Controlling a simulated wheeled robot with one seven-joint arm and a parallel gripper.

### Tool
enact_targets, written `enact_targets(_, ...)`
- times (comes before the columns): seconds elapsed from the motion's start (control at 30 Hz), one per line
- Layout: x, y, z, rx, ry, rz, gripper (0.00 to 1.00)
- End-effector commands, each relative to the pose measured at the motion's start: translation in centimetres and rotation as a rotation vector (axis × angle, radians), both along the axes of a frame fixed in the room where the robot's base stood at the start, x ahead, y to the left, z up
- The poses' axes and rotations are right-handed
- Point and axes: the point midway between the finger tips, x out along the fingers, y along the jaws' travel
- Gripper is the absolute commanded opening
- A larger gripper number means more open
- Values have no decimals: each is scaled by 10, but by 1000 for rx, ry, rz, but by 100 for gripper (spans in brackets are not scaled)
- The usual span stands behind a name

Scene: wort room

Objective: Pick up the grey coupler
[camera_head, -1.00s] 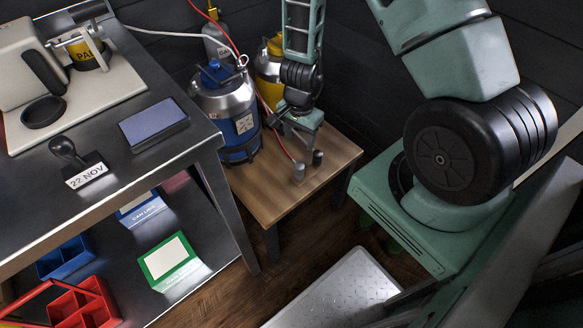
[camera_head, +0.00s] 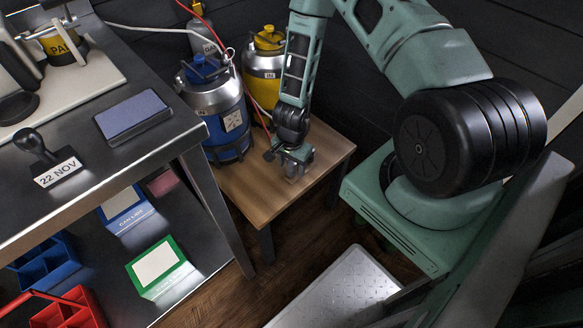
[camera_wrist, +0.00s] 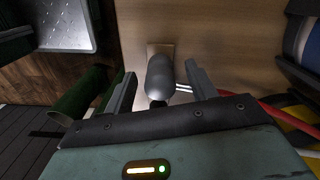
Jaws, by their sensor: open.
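The grey coupler (camera_wrist: 160,74) is a rounded grey piece at the small wooden table (camera_wrist: 225,35), seen from above in the wrist view. My gripper (camera_wrist: 162,82) is open, with one finger on each side of the coupler and a visible gap on both sides. The coupler's lower end is hidden by my gripper's body. In the head view my gripper (camera_head: 289,170) is low over the wooden table (camera_head: 250,200), and it mostly hides the coupler there.
A blue-banded metal keg (camera_head: 217,115) and a yellow-banded keg (camera_head: 263,65) stand close behind my gripper. A red hose (camera_wrist: 275,117) runs beside it. A steel bench (camera_head: 90,165) is at the left. A metal step (camera_head: 335,290) is in front.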

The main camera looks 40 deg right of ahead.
Motion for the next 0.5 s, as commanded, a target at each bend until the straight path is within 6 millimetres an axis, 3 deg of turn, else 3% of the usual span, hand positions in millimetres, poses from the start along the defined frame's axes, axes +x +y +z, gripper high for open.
enact_targets(0.1, 0, 0, -11, 1, 0, -1, 56)
enact_targets(0.37, 0, 0, -12, -1, -1, 0, 54)
enact_targets(0.5, 0, 0, -12, -1, 0, 0, 15)
